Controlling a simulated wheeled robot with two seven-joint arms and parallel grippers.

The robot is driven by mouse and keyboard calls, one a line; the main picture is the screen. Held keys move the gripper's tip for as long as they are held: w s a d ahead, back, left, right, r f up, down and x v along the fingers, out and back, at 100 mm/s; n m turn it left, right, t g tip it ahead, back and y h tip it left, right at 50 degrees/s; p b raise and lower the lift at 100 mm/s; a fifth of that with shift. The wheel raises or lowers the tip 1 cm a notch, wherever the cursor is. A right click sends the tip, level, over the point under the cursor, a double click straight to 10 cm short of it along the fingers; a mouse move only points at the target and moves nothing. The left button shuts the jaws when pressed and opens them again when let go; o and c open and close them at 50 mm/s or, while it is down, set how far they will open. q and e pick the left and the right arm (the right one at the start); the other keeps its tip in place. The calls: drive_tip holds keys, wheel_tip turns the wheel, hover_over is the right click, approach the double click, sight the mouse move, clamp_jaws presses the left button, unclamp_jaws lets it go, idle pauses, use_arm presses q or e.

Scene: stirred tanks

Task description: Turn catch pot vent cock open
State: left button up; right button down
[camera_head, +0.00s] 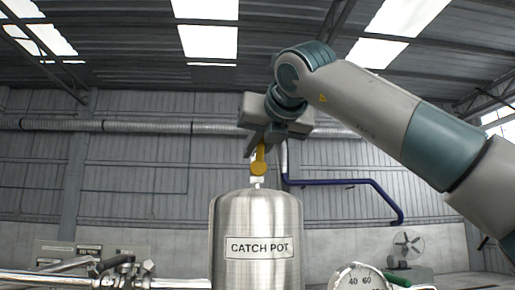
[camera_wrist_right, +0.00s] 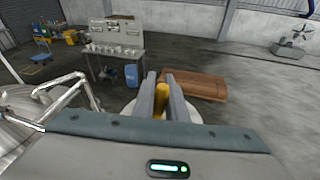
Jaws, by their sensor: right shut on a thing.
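The catch pot (camera_head: 254,222) is a shiny steel vessel with a "CATCH POT" label, standing upright in the middle of the head view. Its vent cock (camera_head: 258,162) has a yellow handle that stands upright on a short fitting at the top of the pot. My right gripper (camera_head: 262,142) reaches in from the upper right, above the pot, and is shut on the yellow handle. In the right wrist view the yellow handle (camera_wrist_right: 161,103) shows between the two grey fingers. The fingers hide part of the handle. My left gripper is not in view.
A metal pipe with fittings (camera_head: 75,277) runs at the lower left of the pot. The wrist view shows a work table (camera_wrist_right: 115,45), a blue drum (camera_wrist_right: 131,75) and a wooden pallet (camera_wrist_right: 195,84) below.

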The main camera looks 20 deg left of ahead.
drive_tip(key=c, duration=1.8)
unclamp_jaws()
drive_tip(key=shift+o, duration=0.2)
drive_tip(key=shift+s+d, duration=0.1)
drive_tip(key=shift+s+d+b, duration=0.35)
drive_tip(key=shift+s+b, duration=0.15)
drive_tip(key=shift+b, duration=0.1)
drive_tip(key=b+v, duration=0.6)
drive_tip(key=v, duration=1)
drive_tip(key=shift+r+b, duration=0.15)
drive_tip(key=shift+b, duration=0.25)
